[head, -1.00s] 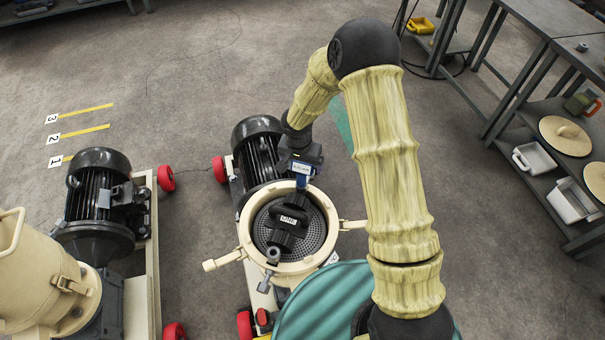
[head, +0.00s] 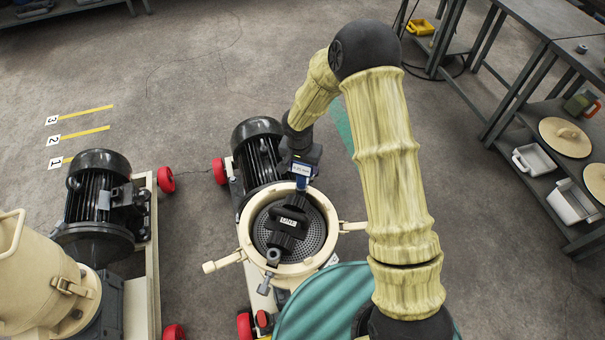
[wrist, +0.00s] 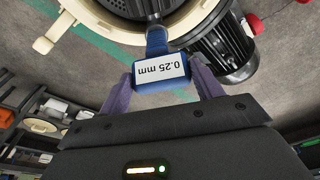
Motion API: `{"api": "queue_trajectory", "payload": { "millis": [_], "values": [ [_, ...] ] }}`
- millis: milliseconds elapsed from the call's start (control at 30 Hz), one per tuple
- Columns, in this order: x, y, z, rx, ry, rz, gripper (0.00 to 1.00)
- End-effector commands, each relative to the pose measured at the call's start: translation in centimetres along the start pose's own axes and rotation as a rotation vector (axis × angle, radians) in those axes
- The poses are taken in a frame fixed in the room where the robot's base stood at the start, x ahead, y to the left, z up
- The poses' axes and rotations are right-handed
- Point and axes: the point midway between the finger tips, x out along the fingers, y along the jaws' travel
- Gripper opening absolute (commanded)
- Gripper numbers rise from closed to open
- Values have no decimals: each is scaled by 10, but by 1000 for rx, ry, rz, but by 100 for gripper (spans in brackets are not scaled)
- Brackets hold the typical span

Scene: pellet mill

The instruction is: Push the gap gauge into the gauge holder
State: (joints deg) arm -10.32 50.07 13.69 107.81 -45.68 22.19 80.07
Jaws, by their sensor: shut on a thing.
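The gap gauge (wrist: 160,72) is a blue tool with a white label reading 0.25 mm. It also shows in the head view (head: 302,176) at the far rim of the open mill chamber. My gripper (wrist: 163,82) is shut on its blue handle, with one purple finger on each side. The gauge's front end points to the chamber and is hidden past the rim. Inside the cream ring (head: 327,201) lies a perforated die plate (head: 318,232) with a black roller assembly (head: 288,222) across it. I cannot make out the gauge holder for certain.
A black motor (head: 257,150) stands behind the chamber. A second mill (head: 45,280) with its motor (head: 100,190) is at the left. A teal round surface (head: 315,305) is in front. Shelves with white bins (head: 535,160) are at the right.

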Motion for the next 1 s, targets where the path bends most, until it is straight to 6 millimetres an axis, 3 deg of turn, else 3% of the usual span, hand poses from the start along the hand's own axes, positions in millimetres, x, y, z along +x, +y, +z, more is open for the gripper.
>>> {"api": "queue_trajectory", "payload": {
  "millis": [1000],
  "values": [
    [-33, 0, -5, -1, 1, 0, 18]
  ]
}}
